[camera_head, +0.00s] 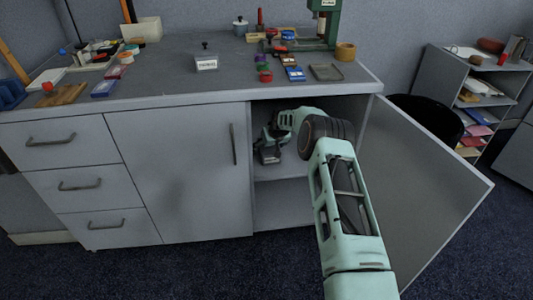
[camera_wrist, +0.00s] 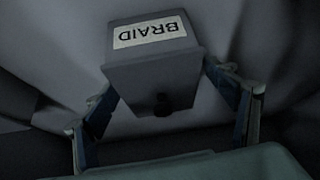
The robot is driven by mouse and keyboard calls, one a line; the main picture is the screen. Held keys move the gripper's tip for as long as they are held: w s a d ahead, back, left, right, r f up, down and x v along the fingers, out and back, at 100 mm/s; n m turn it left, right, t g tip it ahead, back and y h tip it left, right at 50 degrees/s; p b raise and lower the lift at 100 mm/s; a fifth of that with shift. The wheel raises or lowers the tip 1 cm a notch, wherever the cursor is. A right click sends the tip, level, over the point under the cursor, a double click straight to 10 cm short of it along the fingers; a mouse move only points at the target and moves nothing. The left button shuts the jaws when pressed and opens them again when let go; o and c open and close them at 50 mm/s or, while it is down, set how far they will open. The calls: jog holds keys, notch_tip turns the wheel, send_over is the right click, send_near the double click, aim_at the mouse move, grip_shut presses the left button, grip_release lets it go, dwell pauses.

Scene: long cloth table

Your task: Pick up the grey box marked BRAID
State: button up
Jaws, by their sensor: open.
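The grey box marked BRAID (camera_wrist: 155,75) shows in the wrist view, its white label upside down and a dark knob on its near side. My gripper (camera_wrist: 160,88) is open, with one finger on each side of the box. The fingertips are close to its sides; I cannot tell whether they touch. In the head view, my gripper (camera_head: 269,153) is inside the open cabinet (camera_head: 285,190), above its inner shelf. The box cannot be made out clearly there, as my arm and the shadow cover that area.
The cabinet door (camera_head: 420,190) stands open to the right of my arm. The cabinet's top edge is above my wrist. A similar grey box with a white label (camera_head: 206,63) stands on the crowded worktop (camera_head: 170,88). A shelf unit (camera_head: 480,85) is at the right.

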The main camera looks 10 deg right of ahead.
jog(key=shift+r, duration=0.1)
jog(key=shift+s, duration=0.1)
jog(key=c, duration=1.3)
jog(key=shift+c, duration=0.7)
jog(key=shift+r, duration=0.1)
